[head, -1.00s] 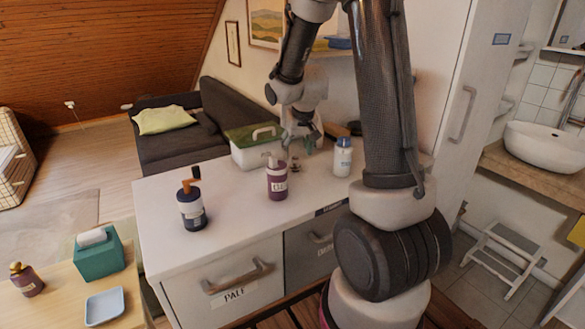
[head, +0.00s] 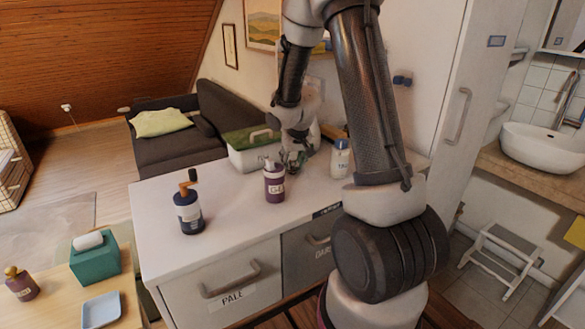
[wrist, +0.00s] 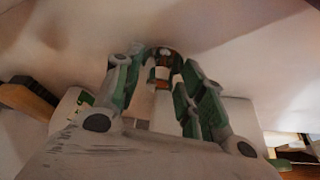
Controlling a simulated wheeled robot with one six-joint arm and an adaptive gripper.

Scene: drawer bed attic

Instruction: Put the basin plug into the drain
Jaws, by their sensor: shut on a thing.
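My gripper (head: 294,164) is low over the white cabinet top, behind the purple pump bottle (head: 274,184). In the wrist view my gripper (wrist: 158,76) has its green-sided fingers shut on a small dark and reddish-brown round thing (wrist: 164,52), which looks like the basin plug. In the head view the fingers and the bottle mostly hide it, and I cannot tell whether it still touches the cabinet top. The white basin (head: 542,148) stands on a wooden counter at the far right. Its drain is hidden inside the bowl.
A green-lidded white box (head: 250,153) is left of my gripper and a white-and-blue bottle (head: 340,160) is right of it. A dark grinder (head: 188,208) stands on the cabinet top (head: 235,215) at left. A step stool (head: 497,262) is on the floor below the basin.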

